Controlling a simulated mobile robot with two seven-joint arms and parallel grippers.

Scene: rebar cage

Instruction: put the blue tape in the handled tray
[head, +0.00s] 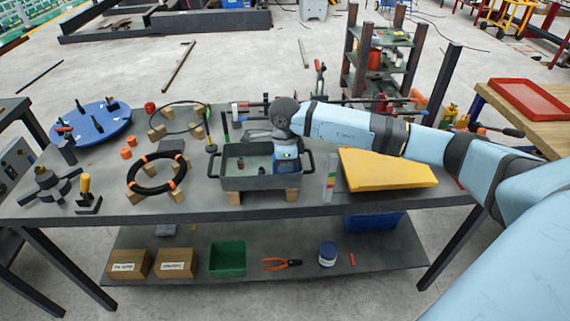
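The handled tray (235,183) is a dark grey, open tray with a handle at each end. It stands on wooden blocks near the middle of the table and holds a few small items. My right gripper (287,170) points down into the right part of the tray. Its fingers are mostly hidden, and I cannot tell whether they are open or hold anything. Some blue shows at its lower end, but I cannot tell if this is the blue tape. A round blue-and-white item (327,254) stands on the lower shelf. My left gripper is not in view.
A yellow panel (388,170) lies right of the tray. Black rings (157,174) on wooden blocks and a blue round plate (97,124) lie to the left. The lower shelf (205,285) carries a green bin (228,259), cardboard boxes (178,264) and pliers (282,264).

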